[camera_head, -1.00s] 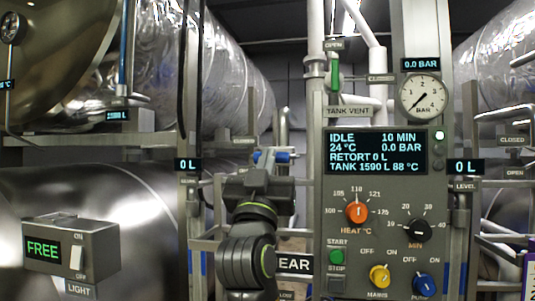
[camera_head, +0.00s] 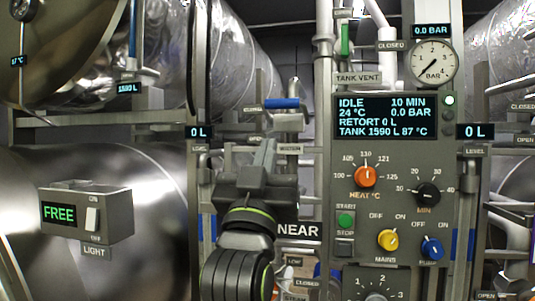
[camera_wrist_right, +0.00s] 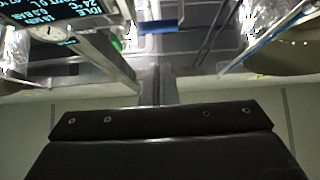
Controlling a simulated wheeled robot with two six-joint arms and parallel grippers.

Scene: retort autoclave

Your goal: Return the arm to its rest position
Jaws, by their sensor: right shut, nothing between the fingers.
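My right arm rises from the bottom of the head view, left of the control panel (camera_head: 388,195). Its right gripper (camera_head: 264,152) points forward and is shut and empty. A blue valve handle (camera_head: 282,103) shows just above and beyond the fingertips, apart from them in the picture. In the right wrist view the closed fingers (camera_wrist_right: 158,88) have nothing between them, and the blue handle (camera_wrist_right: 160,27) lies ahead of them. My left gripper is not in view.
The panel close to the right of the arm carries an orange heat knob (camera_head: 365,177), a yellow mains knob (camera_head: 388,240) and a pressure gauge (camera_head: 432,63). A grey light switch box (camera_head: 118,212) stands at left. Pipes and large steel tanks fill the background.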

